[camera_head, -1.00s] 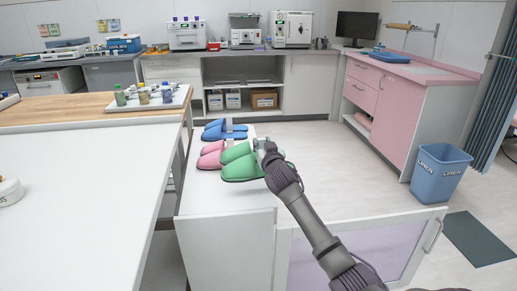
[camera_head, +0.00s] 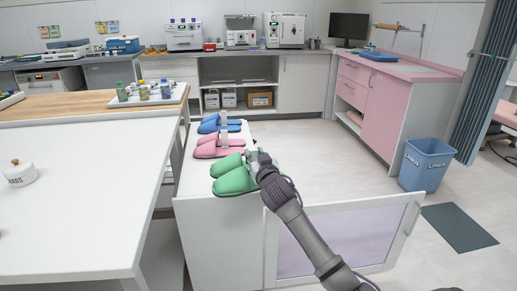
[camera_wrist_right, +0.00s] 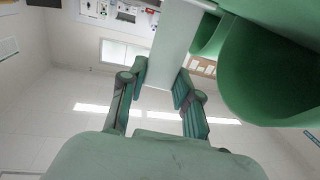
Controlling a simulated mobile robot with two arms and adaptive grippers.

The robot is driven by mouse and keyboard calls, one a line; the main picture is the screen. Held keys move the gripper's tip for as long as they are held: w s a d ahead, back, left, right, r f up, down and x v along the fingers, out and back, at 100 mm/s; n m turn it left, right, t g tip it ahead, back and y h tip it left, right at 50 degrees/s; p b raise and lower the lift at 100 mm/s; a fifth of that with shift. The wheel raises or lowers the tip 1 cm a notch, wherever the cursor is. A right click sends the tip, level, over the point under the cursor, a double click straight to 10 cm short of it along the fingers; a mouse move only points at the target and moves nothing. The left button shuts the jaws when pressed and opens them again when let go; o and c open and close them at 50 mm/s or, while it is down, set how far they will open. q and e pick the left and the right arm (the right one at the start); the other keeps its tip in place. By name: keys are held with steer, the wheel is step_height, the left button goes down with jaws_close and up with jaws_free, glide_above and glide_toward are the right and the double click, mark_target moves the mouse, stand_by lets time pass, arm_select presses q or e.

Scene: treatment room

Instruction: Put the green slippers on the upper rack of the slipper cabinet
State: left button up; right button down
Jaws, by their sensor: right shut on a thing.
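The pair of green slippers (camera_head: 232,182) is over the near end of the white slipper cabinet's top (camera_head: 191,183) in the head view. I cannot tell whether their soles touch it. My right gripper (camera_head: 255,160) is shut on the pale strip of the green slippers at their right end. In the right wrist view, my right gripper's fingers (camera_wrist_right: 162,85) close around this strip, with a green slipper (camera_wrist_right: 275,70) large at the right. The cabinet's door (camera_head: 345,240) stands open to the right. Its racks are hidden. My left gripper is not in view.
Pink slippers (camera_head: 215,148) and blue slippers (camera_head: 218,124) stand farther back on the cabinet top. A white table (camera_head: 75,210) borders it on the left. A blue linen bin (camera_head: 425,165) stands at the right.

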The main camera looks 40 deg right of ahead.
steer(key=s+a+f+n+y, duration=0.1)
steer(key=s+a+y, duration=0.1)
steer(key=s+a, duration=0.4)
steer(key=s+a+f+n+t+y, duration=0.1)
steer(key=s+a, duration=0.6)
steer(key=a, duration=0.8)
steer(key=s+a+f+n+y, duration=0.2)
steer(key=s+a+f+y, duration=0.1)
steer(key=s+a, duration=0.4)
steer(key=a+y, duration=0.1)
steer(key=a, duration=0.2)
steer(key=shift+a+f+n, duration=0.15)
steer(key=shift+f+n, duration=0.1)
steer(key=shift+n, duration=0.15)
